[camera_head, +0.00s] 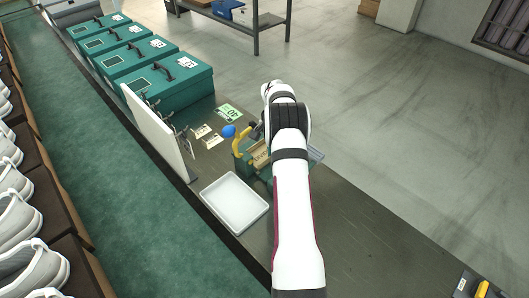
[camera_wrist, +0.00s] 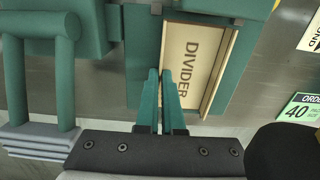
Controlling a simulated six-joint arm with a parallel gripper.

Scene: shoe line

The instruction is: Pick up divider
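The divider (camera_wrist: 197,58) is a tan wooden board marked DIVIDER. In the wrist view it lies inside a green-walled holder (camera_wrist: 232,92), right of and above my fingertips. My gripper (camera_wrist: 160,73) has two green fingers, close together at the tips with at most a narrow gap. The right fingertip overlaps the divider's lower left side in the picture; I cannot tell whether it touches. No object shows held between the fingers. In the head view my arm hides the gripper, and part of the tan, lettered board (camera_head: 259,157) shows in the green holder (camera_head: 241,163).
A white tray (camera_head: 234,201) lies left of my arm, in front of the holder. A white upright panel (camera_head: 156,130) and several green cases (camera_head: 172,84) stand farther left. A green order card (camera_head: 229,112) lies behind.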

